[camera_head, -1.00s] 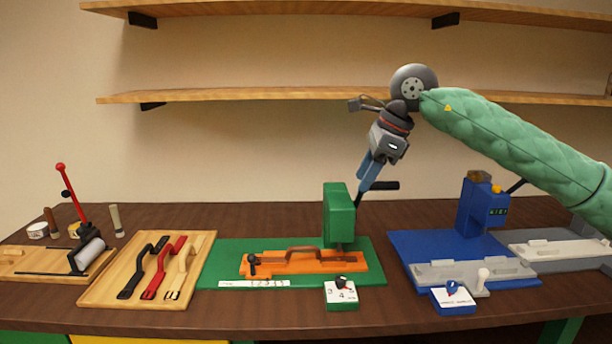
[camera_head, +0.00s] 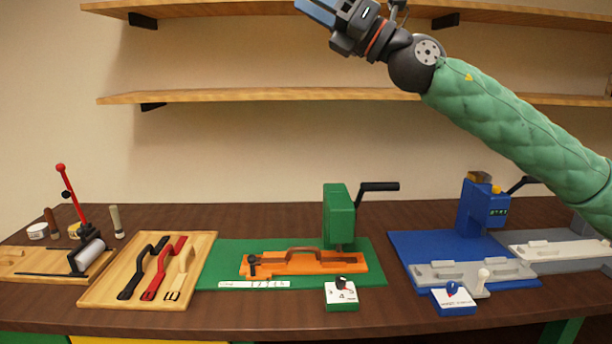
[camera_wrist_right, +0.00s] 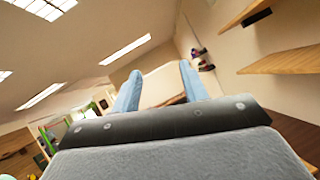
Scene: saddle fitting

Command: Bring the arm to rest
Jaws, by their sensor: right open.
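My right arm, in a green quilted sleeve, comes in from the right in the head view. Its right gripper (camera_head: 316,10) is raised high near the top edge, in front of the shelves, and points up and left. Its fingertips are partly cut off by the frame. In the right wrist view the two blue fingers of the right gripper (camera_wrist_right: 158,82) stand apart with nothing between them, against the room's wall and ceiling. The gripper is far above the bench and touches nothing. My left gripper is not in view.
On the dark bench (camera_head: 300,317) stand a green press (camera_head: 339,212) with an orange fixture (camera_head: 310,264), a blue machine (camera_head: 480,210), a wooden tray (camera_head: 205,245) with straps, and a red-levered roller tool (camera_head: 75,205). Two wooden shelves (camera_head: 250,96) run along the wall behind.

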